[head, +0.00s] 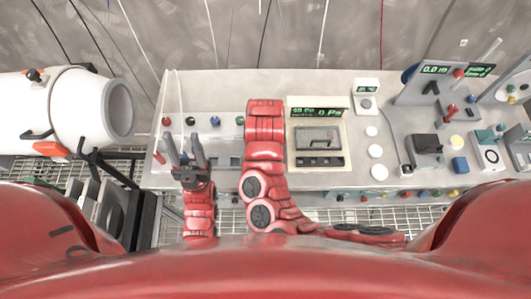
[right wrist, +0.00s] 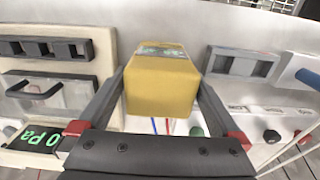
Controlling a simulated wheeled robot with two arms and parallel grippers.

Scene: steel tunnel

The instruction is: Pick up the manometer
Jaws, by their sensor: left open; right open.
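A yellow box-shaped device (right wrist: 162,88) with a small display on top, which looks like the manometer, stands between the fingers of my right gripper (right wrist: 162,77) in the right wrist view. The fingers are open, one on each side and close to it; I cannot tell whether they touch it. Red and blue tubes show below it. In the head view my right arm hides the device and the right gripper. My left gripper (head: 183,146) is open and empty over the left end of the bench.
The grey bench (head: 230,90) carries a cream instrument with a green "0 Pa" display (head: 318,113), which also shows in the right wrist view (right wrist: 42,138). Switch boxes and knobs crowd the right. A white cylinder (head: 95,108) is at the left.

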